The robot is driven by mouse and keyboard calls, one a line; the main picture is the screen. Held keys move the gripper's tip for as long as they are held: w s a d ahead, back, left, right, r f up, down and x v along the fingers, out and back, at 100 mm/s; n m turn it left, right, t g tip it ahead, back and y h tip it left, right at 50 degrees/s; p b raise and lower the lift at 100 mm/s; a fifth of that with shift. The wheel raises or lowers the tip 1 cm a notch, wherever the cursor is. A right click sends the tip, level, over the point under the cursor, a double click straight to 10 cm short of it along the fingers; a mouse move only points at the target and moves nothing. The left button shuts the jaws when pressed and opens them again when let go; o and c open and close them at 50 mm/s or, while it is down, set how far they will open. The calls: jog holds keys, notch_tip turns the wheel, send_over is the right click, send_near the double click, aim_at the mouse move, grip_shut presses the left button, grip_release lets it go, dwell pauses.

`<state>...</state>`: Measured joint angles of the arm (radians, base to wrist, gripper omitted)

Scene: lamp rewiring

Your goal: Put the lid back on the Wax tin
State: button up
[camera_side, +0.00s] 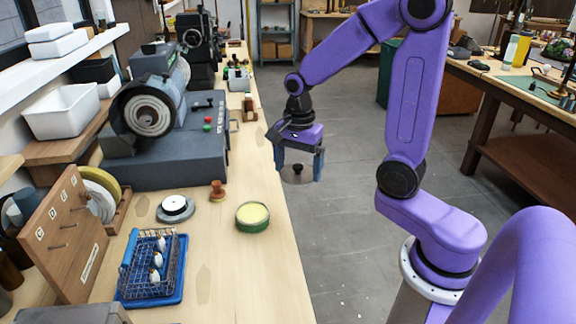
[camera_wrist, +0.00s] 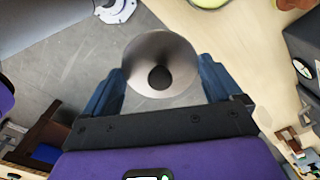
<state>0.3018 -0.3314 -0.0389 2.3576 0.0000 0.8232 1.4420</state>
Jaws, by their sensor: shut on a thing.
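A round silver lid with a black knob (camera_side: 290,178) hangs between the two blue fingers of my gripper (camera_side: 299,170). The fingers are shut on its edges, and it also shows in the wrist view (camera_wrist: 146,48). The gripper holds it beyond the bench's right edge, with grey floor behind it. A low green tin with pale yellow wax inside (camera_side: 253,214) stands uncovered on the bench. It is to the left of and nearer than the gripper in the side view. Only part of the tin (camera_wrist: 208,3) shows at the top of the wrist view. No label is readable on it.
A wooden knob-like piece (camera_side: 217,192) and a white-topped round item (camera_side: 175,206) stand left of the tin. A blue wire basket (camera_side: 152,265) is nearer, and a grey grinding machine (camera_side: 165,140) is behind. The bench (camera_side: 250,275) is clear in front of the tin.

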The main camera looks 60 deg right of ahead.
jog(key=s+a+r, duration=0.4)
jog(key=s+a, duration=0.2)
jog(key=a, duration=0.1)
send_over(253, 213)
jog(key=f, duration=0.8)
jog(key=shift+s+f, duration=0.2)
jog(key=shift+f, duration=0.2)
jog(key=shift+w+f, duration=0.15)
jog(key=shift+f, duration=0.1)
jog(key=shift+w+f, duration=0.1)
jog(key=shift+f, duration=1.5)
jog(key=shift+f, duration=0.1)
jog(key=shift+f, duration=0.3)
jog(key=shift+f, duration=0.1)
